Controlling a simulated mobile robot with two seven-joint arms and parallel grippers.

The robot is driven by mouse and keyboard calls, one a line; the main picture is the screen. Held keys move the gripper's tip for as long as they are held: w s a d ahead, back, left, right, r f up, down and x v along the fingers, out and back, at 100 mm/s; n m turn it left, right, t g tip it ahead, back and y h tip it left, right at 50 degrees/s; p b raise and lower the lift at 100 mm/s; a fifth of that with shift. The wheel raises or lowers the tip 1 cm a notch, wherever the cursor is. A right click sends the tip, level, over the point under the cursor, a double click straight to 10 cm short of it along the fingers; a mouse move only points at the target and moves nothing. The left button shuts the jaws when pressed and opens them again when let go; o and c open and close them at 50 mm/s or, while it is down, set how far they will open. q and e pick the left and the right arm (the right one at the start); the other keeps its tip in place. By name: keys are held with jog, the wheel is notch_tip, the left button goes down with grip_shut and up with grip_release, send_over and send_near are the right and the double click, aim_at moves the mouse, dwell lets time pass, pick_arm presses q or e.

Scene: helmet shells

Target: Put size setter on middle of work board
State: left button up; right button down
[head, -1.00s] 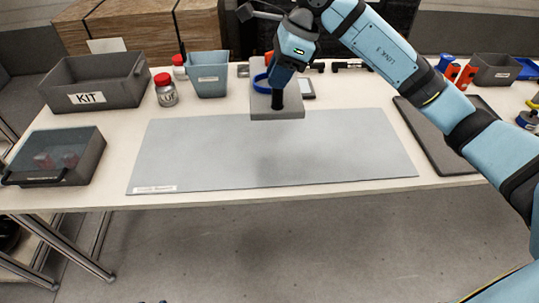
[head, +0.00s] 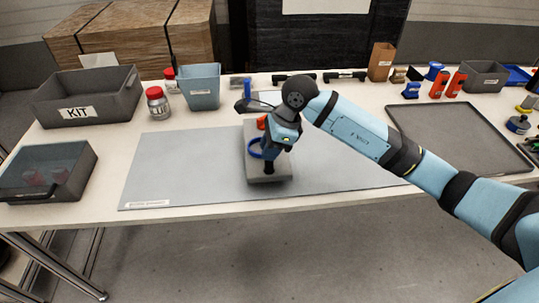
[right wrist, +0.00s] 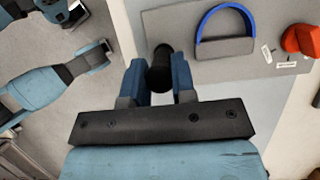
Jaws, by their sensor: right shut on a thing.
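The size setter (head: 254,176) is a grey plate with a blue hoop, an orange-red part and a black upright handle. It is over the middle of the grey work board (head: 170,170), and I cannot tell whether it touches the board. My right gripper (head: 269,160) is shut on the black handle and partly hides the plate. The right wrist view shows the handle (right wrist: 160,72) between the fingers (right wrist: 160,88) and the plate (right wrist: 225,20) beyond.
At the left are the KIT bin (head: 90,100), a lidded box (head: 45,170), a red-capped jar (head: 158,104) and a blue-grey bin (head: 201,90). A dark tray (head: 450,130) lies at the right. The board's left part is bare.

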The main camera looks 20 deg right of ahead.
aim_at(259, 170)
jog(key=shift+f, duration=1.35)
jog(key=shift+f, duration=0.15)
jog(key=c, duration=0.9)
grip_release()
jog(key=shift+c, duration=0.2)
